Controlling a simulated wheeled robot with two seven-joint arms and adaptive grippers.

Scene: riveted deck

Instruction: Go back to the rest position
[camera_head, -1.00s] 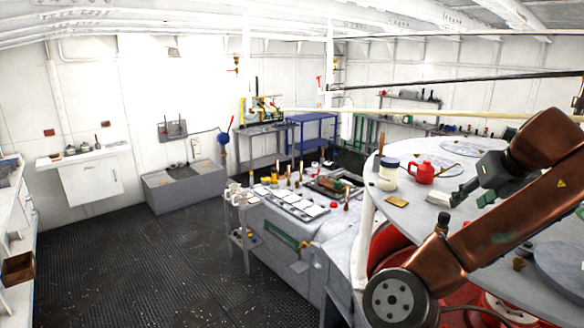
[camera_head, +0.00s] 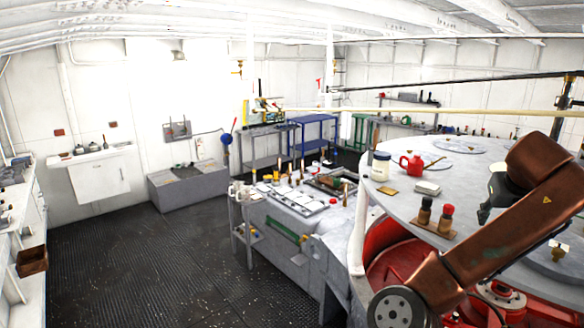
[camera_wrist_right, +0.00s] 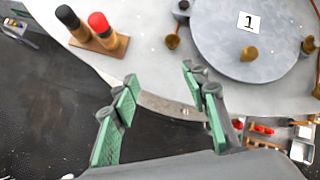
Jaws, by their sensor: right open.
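My right arm (camera_head: 500,235) comes in from the right of the head view, over the round grey table (camera_head: 400,205). In that view its gripper is mostly hidden behind the arm link. In the right wrist view my right gripper (camera_wrist_right: 165,92) is open, its green-padded fingers well apart with nothing between them. It hangs above the table's edge, with the dark floor partly beneath. My left gripper is in neither view.
A wooden stand (camera_head: 433,228) with black-topped and red-topped bottles is near the table's edge, left of my right gripper. A white block (camera_head: 427,188), red jug (camera_head: 411,166) and white jar (camera_head: 381,166) stand beyond it. A disc (camera_wrist_right: 245,45) marked 1 lies ahead.

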